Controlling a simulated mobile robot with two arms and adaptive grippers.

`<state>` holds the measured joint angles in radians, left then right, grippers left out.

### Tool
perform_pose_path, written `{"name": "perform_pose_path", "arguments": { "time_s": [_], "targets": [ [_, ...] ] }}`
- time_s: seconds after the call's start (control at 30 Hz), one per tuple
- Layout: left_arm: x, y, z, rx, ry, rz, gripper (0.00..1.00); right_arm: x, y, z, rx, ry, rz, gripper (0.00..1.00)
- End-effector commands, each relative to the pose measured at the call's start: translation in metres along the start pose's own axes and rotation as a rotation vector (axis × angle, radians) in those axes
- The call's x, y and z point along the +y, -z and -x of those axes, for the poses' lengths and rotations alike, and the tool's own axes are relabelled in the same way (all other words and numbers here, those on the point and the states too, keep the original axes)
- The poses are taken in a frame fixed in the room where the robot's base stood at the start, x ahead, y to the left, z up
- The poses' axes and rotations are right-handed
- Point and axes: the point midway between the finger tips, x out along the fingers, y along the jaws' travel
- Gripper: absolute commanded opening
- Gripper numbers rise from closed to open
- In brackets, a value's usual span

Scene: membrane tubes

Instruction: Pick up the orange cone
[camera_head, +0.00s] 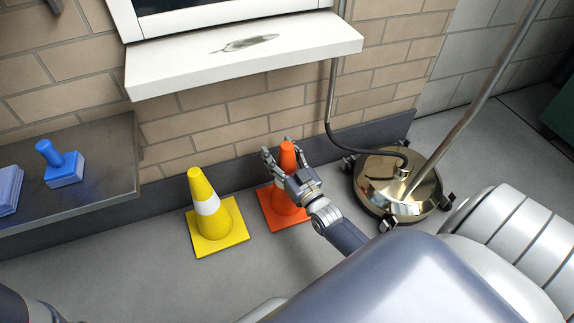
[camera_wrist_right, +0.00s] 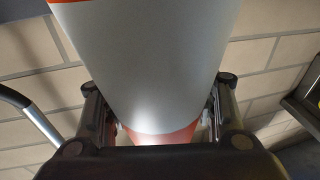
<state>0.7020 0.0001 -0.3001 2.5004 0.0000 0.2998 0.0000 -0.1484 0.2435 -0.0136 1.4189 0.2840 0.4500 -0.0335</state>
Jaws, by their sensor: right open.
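The orange cone (camera_head: 274,210) with a white band stands upright on the floor by the wall, to the right of the yellow cone. My right gripper (camera_head: 279,153) is at its upper part, with the fingers on either side of the cone. In the right wrist view the white band of the cone (camera_wrist_right: 150,60) fills the middle, between the two open fingers of the gripper (camera_wrist_right: 160,115). I cannot tell whether the fingers touch it. The gripper and wrist hide part of the cone in the head view. My left gripper is not in view.
A yellow cone (camera_head: 212,234) with a white band stands close on the left. A round brass machine (camera_head: 400,212) on casters, with a pole and hose, stands on the right. A dark shelf (camera_head: 110,150) at left holds blue items. A white sill (camera_head: 240,72) juts out above.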

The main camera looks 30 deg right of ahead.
Motion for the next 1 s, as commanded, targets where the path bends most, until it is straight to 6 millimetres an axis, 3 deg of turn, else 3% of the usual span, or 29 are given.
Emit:
{"name": "perform_pose_path", "arguments": {
  "time_s": [0.17, 0.3, 0.4, 1.0],
  "targets": [
    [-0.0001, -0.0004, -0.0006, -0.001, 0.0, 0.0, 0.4, 0.0, 0.0004, 0.0002, -0.001, 0.0, 0.0, 0.5],
    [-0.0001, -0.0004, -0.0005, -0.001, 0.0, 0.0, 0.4, 0.0, 0.0003, 0.0004, -0.001, 0.0, 0.0, 0.18],
    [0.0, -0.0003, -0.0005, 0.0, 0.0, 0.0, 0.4, -0.0001, 0.0001, 0.0006, -0.001, 0.0, 0.0, 0.0],
    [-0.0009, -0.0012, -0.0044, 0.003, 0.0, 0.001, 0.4, 0.0001, 0.0038, 0.0006, -0.004, -0.001, -0.001, 0.0]
  ]
}}
